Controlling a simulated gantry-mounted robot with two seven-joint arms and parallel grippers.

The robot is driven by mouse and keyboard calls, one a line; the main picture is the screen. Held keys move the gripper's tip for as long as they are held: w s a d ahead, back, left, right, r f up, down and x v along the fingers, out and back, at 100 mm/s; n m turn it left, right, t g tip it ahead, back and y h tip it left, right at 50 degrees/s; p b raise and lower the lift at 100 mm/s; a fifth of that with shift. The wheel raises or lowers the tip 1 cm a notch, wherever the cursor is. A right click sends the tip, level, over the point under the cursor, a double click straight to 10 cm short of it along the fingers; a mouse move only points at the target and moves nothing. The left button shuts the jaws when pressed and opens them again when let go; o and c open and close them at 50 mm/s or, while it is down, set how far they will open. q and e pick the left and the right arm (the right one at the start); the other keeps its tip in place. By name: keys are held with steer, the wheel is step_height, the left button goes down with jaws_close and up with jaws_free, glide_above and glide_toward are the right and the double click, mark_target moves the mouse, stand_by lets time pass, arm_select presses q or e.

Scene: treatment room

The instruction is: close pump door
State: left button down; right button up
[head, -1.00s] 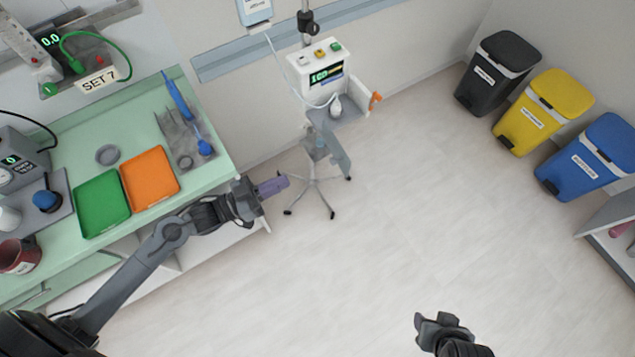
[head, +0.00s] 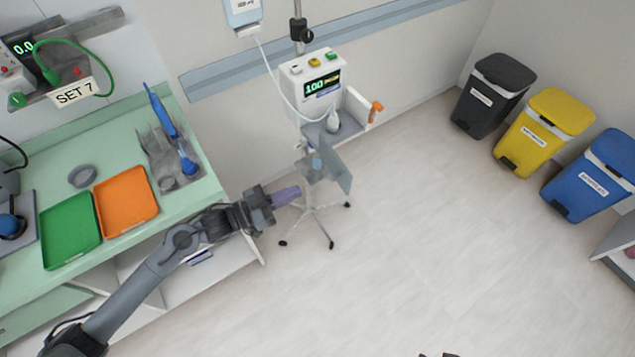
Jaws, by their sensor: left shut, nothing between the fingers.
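The white pump (head: 312,78) with a lit green display stands on a wheeled pole near the back wall. Its front bay is open, with a small white bottle-shaped part (head: 333,122) inside. A white panel with an orange latch (head: 376,109) sticks out at the bay's right; it looks like the door, standing open. My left gripper (head: 287,196) has purple fingers, shut and empty. In the picture it is below and left of the pump, apart from the door. Only a dark tip of my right gripper (head: 436,354) shows at the bottom edge.
A clear box with a tilted flap (head: 335,166) hangs on the pole below the pump. The green counter (head: 122,128) with green and orange trays is at left. Black, yellow and blue bins (head: 580,185) stand at right. The middle floor is open.

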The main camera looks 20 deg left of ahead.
arm_select(q)
steer(key=x, duration=0.7)
steer(key=shift+w+d, duration=0.2)
steer(key=shift+w, duration=0.05)
